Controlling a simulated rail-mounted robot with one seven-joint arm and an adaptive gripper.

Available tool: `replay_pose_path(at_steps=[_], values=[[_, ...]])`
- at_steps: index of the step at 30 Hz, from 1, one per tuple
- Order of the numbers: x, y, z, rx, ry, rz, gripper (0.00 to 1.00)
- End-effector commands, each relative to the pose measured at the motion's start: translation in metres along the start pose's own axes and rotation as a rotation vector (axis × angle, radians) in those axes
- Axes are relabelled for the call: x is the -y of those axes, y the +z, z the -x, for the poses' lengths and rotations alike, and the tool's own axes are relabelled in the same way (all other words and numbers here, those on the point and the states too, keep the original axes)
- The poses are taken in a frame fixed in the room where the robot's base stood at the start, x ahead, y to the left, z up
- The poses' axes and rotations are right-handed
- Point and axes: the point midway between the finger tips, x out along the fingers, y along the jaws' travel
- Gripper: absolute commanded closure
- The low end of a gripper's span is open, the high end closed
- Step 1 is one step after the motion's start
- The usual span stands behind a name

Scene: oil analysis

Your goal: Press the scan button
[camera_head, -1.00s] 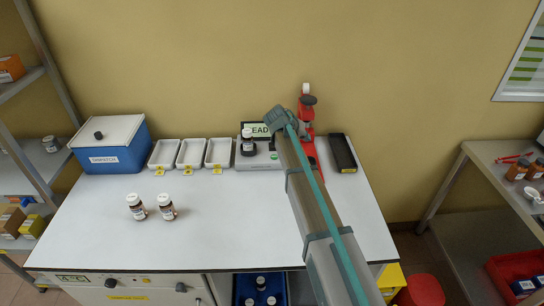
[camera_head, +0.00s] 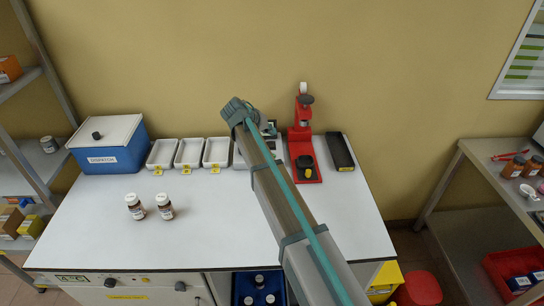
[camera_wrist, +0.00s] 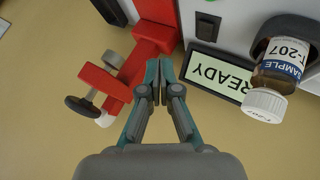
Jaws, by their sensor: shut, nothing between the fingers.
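In the wrist view, my gripper (camera_wrist: 163,82) has its fingertips together and empty, beside the analyser's display (camera_wrist: 220,76), which reads READY. A brown sample bottle (camera_wrist: 285,62) with a white cap and a label reading T-207 sits in the dark holder to the right of the display. A small dark square (camera_wrist: 207,27) shows on the analyser's pale body (camera_wrist: 230,20); I cannot tell whether it is the scan button. In the head view, my arm hides most of the analyser and the bottle, and my fingertips do not show.
A red stand (camera_head: 303,135) with a dark knob is right of the analyser; it also shows close left of my gripper in the wrist view (camera_wrist: 115,82). Beside it lies a long black tray (camera_head: 340,152). White trays (camera_head: 190,152), a blue box (camera_head: 112,150) and two bottles (camera_head: 165,207) stand left.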

Motion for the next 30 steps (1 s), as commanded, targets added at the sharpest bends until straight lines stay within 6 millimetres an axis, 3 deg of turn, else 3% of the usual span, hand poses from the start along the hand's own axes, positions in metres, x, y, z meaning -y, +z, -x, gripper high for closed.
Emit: replay_pose_path(at_steps=[8, 21, 30], values=[[0.009, 0.010, -0.013, 0.000, 0.000, 0.001, 1.00], [0.037, 0.037, -0.052, -0.001, 0.000, 0.000, 1.00], [0.044, 0.044, -0.061, 0.000, 0.000, 0.000, 1.00]])
